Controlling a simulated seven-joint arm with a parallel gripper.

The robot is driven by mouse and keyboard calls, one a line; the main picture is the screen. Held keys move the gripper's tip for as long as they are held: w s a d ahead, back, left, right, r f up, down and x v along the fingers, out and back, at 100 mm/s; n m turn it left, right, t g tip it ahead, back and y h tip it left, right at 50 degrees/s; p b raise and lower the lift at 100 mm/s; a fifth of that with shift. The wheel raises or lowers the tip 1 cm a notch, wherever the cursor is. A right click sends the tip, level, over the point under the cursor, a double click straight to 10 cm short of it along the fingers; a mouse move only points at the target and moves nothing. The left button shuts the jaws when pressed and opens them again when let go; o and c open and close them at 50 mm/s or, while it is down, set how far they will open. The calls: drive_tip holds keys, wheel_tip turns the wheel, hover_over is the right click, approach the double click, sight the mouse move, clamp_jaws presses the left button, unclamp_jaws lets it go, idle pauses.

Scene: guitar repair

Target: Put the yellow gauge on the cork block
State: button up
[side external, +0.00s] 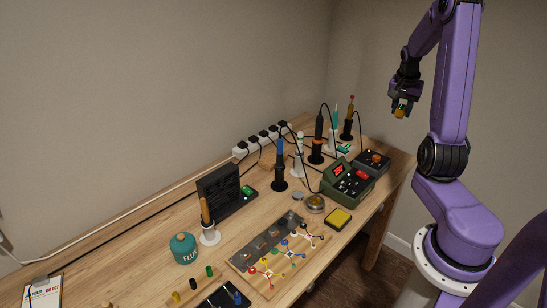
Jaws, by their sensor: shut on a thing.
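My gripper (399,108) is high in the air at the upper right, beyond the right edge of the table. It is shut on a small yellow-orange thing, which I take for the yellow gauge (400,113); its details are too small to read. It hangs well above the table and touches nothing else. I cannot surely pick out the cork block; a small tan block (266,163) near the power strip may be it, partly hidden among cables and tools.
Soldering irons in stands (280,170), a green station (350,182) and a yellow pad in a dark tray (338,219) crowd the table's right half. A teal flux jar (184,248) and a wiring board (278,252) lie nearer. Some bare wood (130,262) shows at left.

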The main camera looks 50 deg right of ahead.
drive_tip(key=w+a+n, duration=0.2)
drive_tip(key=w+n, duration=0.2)
drive_tip(key=w, duration=0.7)
drive_tip(key=n+t+y, duration=0.3)
drive_tip(key=n, duration=0.9)
hover_over(271, 155)
drive_tip(key=s, duration=0.1)
wheel_tip(271, 155, down, 17)
drive_tip(key=shift+s, duration=0.1)
drive_tip(key=shift+f, duration=2.2)
drive_tip(key=shift+f, duration=0.1)
drive_tip(key=o, duration=1.1)
